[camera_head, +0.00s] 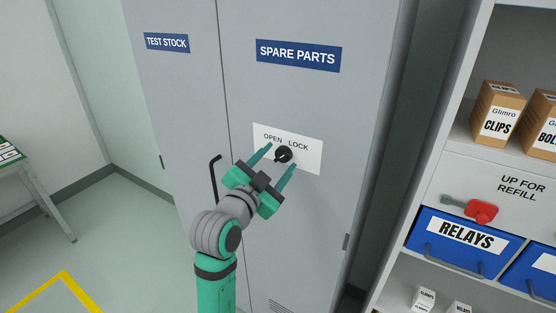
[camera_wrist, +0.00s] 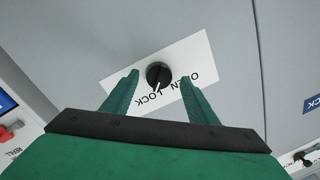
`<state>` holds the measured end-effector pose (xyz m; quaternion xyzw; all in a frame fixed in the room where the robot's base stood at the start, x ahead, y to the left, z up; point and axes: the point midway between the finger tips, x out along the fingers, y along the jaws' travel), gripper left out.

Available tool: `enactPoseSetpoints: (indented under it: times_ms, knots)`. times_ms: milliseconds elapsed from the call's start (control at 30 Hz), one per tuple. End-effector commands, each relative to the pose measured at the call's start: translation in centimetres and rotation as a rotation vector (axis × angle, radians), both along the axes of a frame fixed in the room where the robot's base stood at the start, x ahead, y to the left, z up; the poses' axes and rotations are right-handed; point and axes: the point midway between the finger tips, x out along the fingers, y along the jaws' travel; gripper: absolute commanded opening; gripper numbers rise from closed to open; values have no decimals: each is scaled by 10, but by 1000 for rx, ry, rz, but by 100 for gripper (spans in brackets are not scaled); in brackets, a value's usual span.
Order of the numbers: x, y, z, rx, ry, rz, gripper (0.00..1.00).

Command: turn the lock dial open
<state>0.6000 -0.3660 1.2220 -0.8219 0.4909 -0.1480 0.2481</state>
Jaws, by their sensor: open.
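A round black lock dial (camera_head: 284,154) sits on a white plate (camera_head: 314,160) lettered OPEN and LOCK, on the grey cabinet door marked SPARE PARTS. In the wrist view the dial (camera_wrist: 158,72) shows a white mark pointing down and slightly left, toward the upside-down word LOCK. My gripper (camera_head: 281,157) is open, with green fingers pointing at the door. In the wrist view the fingertips (camera_wrist: 159,78) are on the left and right of the dial, with gaps beside it. I cannot tell how far the tips reach over the dial.
A black bent door handle (camera_head: 214,180) stands out left of my gripper. A shelf unit at right holds cardboard boxes (camera_head: 498,112), a red-handled item (camera_head: 481,211) and a blue RELAYS bin (camera_head: 462,244). A table (camera_head: 40,185) stands far left; floor between is clear.

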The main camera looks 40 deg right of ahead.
Motion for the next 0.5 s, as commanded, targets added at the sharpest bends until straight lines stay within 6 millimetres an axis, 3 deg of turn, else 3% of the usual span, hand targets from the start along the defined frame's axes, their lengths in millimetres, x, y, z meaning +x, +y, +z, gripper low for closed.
enactPoseSetpoints:
  times_ms: [233, 400, 433, 500]
  knots:
    - [1, -14, 0, 0, -1, -9, 53]
    - [1, -14, 0, 0, 0, -8, 53]
    - [2, -13, 0, 0, 0, -7, 51]
    - [3, -11, 0, 0, 0, -4, 34]
